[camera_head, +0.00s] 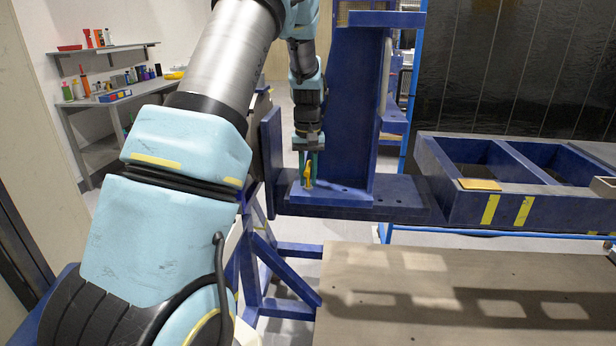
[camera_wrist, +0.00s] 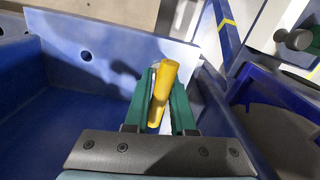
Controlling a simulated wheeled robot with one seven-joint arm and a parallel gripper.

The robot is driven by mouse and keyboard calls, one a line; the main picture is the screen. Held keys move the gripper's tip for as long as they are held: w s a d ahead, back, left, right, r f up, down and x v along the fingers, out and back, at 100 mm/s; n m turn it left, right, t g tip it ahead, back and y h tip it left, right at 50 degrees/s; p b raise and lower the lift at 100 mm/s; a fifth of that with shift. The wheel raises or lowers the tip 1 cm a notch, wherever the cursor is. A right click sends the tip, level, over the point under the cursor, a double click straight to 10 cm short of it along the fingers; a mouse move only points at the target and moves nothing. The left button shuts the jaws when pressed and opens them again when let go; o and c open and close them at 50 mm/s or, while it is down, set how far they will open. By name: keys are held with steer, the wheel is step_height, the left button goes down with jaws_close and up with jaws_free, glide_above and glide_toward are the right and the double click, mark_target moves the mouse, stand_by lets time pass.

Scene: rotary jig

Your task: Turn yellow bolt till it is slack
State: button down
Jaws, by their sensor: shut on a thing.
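The yellow bolt (camera_head: 308,173) stands on the blue base plate of the jig (camera_head: 340,197), at the foot of a tall blue upright. In the wrist view the bolt's yellow handle (camera_wrist: 161,88) lies between the green fingers, slightly tilted. My gripper (camera_head: 309,168) points down at the bolt from above and is shut on it; the wrist view shows the gripper's fingers (camera_wrist: 160,98) on either side of the handle. The lower end of the bolt, where it meets the plate, is hidden in the wrist view.
A blue upright (camera_head: 350,110) rises close to the right of my gripper, and a shorter blue plate (camera_head: 271,150) stands to its left. A blue compartmented frame (camera_head: 435,180) is at the right. A wooden board (camera_head: 450,285) lies in front. Shelves (camera_head: 110,47) with small items line the back wall.

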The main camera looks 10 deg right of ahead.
mark_target(308, 166)
steer(key=c, duration=0.8)
jaws_free()
step_height(308, 166, up, 11)
steer(key=shift+f+b, duration=0.1)
steer(key=shift+b, duration=1)
steer(key=shift+t, duration=0.8)
steer(key=s+a+f, duration=0.3)
steer(key=s+a, duration=0.2)
steer(key=s, duration=0.2)
steer(key=s+a+f, duration=0.3)
steer(key=s+a, duration=0.3)
steer(key=s, duration=0.1)
steer(key=s+a+f, duration=0.3)
steer(key=s+a, duration=0.2)
steer(key=s, duration=0.3)
steer(key=shift+a, duration=0.4)
